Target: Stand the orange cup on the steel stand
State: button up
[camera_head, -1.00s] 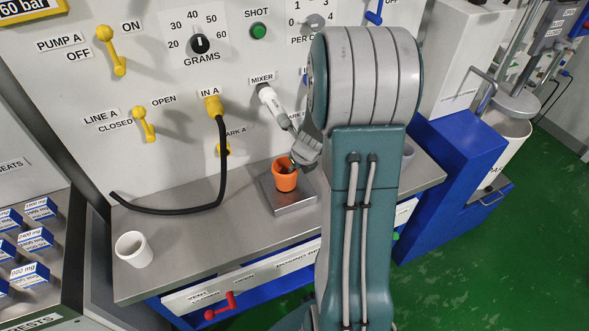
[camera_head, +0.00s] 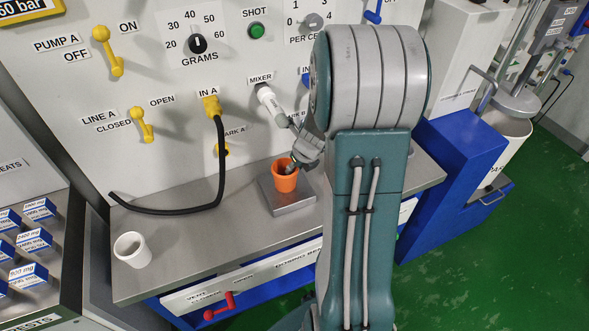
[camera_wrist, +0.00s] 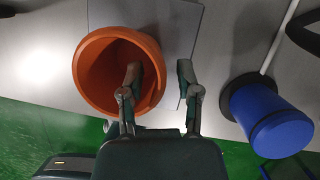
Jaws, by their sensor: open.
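The orange cup (camera_head: 284,179) stands upright on the steel stand (camera_head: 293,204), a low square plate on the bench. My gripper (camera_head: 297,167) is at the cup's rim, reaching in from the right. In the wrist view the orange cup (camera_wrist: 92,87) shows its open mouth, and the steel stand (camera_wrist: 182,28) lies under it. My gripper (camera_wrist: 158,82) is open there, with one finger over or inside the cup's mouth and the other outside the wall. A gap shows between the outer finger and the cup. Contact of the inner finger cannot be told.
A white cup (camera_head: 132,250) stands at the bench's left end. A black hose (camera_head: 180,211) hangs from the IN A port and lies along the bench. A blue cylinder (camera_wrist: 268,118) is right of my gripper in the wrist view. The panel with yellow levers (camera_head: 142,125) rises behind.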

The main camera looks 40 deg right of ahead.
jog(key=v, duration=1.1)
jog(key=s+a+r+n, duration=0.2)
jog(key=a+r+n, duration=0.2)
jog(key=a+n, duration=0.5)
jog(key=s+a+r+n, duration=0.2)
jog(key=a+r+n, duration=0.3)
jog(key=n, duration=0.5)
jog(key=s+a+r+n+t, duration=0.1)
jog(key=s+a+n, duration=0.7)
jog(key=n, duration=0.9)
jog(key=shift+s+a+r+n, duration=0.3)
jog(key=shift+a+r, duration=0.1)
jog(key=shift+a, duration=0.05)
